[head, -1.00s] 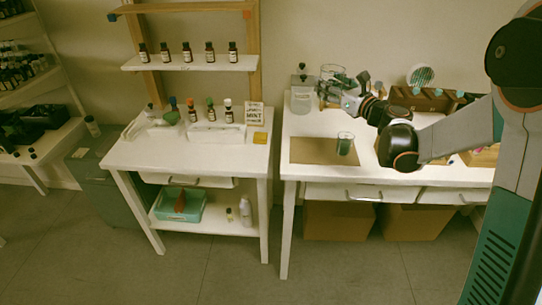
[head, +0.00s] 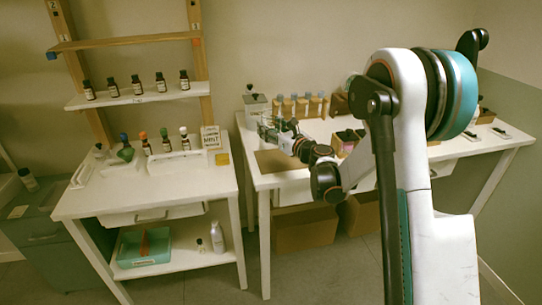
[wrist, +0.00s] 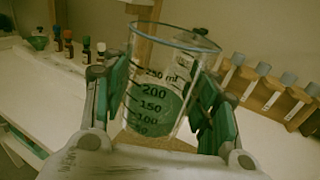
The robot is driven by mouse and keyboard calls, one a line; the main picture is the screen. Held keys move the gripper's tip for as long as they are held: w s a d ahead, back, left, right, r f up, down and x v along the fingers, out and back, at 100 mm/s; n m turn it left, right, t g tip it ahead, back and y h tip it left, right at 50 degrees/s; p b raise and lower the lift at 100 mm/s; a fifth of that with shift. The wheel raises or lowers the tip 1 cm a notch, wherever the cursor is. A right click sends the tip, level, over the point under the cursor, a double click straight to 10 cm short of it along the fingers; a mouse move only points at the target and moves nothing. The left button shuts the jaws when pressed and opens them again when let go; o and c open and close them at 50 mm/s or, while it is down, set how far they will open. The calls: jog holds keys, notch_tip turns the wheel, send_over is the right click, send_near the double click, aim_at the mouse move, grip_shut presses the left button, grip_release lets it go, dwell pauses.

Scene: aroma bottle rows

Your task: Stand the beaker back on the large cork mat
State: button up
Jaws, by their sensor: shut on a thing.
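The clear glass beaker (wrist: 168,52), with black volume marks, is between the green-padded fingers of my gripper (wrist: 164,108) in the wrist view. My gripper is shut on it, and it looks slightly tilted in that picture. Green shows through the lower glass; I cannot tell whether it is inside or behind. In the head view my gripper (head: 272,130) is over the left part of the right table, by the tan cork mat (head: 268,162). The arm hides part of the mat, and I cannot tell the beaker's height above it.
A row of tubes in a wooden rack (head: 300,107) stands behind my gripper. A squat clear bottle (head: 256,106) is at the table's back left. A dark-topped box (head: 347,138) stands right of the wrist. The left table (head: 85,205) holds several bottles and a sign.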

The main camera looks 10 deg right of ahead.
notch_tip(320, 180, down, 9)
jog(key=b, duration=0.3)
jog(key=shift+f, duration=0.1)
jog(key=o, duration=1.3)
jog(key=shift+c, duration=0.2)
